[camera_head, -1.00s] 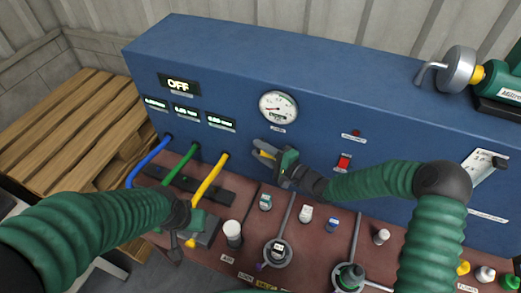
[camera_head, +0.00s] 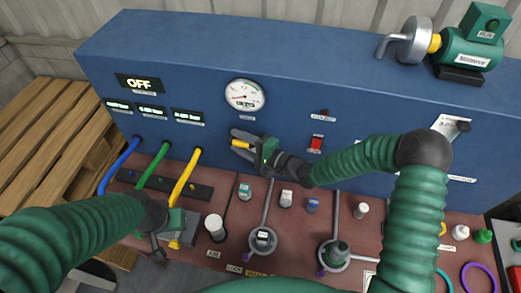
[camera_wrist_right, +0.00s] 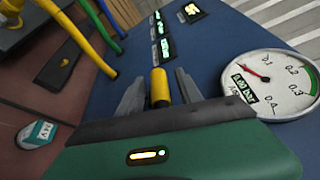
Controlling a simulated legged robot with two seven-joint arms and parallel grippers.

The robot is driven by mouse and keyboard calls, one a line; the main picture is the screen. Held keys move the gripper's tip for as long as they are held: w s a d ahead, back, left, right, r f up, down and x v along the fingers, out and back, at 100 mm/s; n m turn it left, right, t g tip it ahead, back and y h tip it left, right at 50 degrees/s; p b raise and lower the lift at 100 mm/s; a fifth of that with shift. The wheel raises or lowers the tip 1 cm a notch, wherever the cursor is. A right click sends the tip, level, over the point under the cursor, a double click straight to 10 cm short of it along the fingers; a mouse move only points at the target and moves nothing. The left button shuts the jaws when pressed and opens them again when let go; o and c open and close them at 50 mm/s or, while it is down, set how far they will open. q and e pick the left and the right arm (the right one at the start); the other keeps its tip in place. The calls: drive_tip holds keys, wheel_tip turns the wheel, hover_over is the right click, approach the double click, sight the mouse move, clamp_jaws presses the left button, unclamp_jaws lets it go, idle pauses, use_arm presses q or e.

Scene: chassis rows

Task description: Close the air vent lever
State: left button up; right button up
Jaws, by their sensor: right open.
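The air vent lever, with a yellow handle (camera_head: 241,145), is on the front of the blue panel below the round gauge. My right gripper (camera_head: 238,141) is at the lever with its fingers open on either side of the handle. In the right wrist view, the yellow handle (camera_wrist_right: 160,87) shows between the two grey fingers (camera_wrist_right: 157,95), with a gap on each side. The lever's base is hidden by the gripper. My left gripper (camera_head: 162,247) hangs at the lower left above the bench edge; its fingers are too small to judge.
The gauge (camera_head: 245,95) sits just above the right gripper. Blue, green and yellow hoses (camera_head: 185,177) run down at left. Several bottles and a white-capped jar (camera_head: 214,226) stand on the red-brown bench below. A red switch (camera_head: 317,143) is to the right.

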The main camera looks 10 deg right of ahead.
drive_tip(key=b+v, duration=0.1)
drive_tip(key=v, duration=1.3)
drive_tip(key=shift+d+b, duration=0.2)
drive_tip(key=shift+b, duration=0.15)
drive_tip(key=shift+w, duration=0.2)
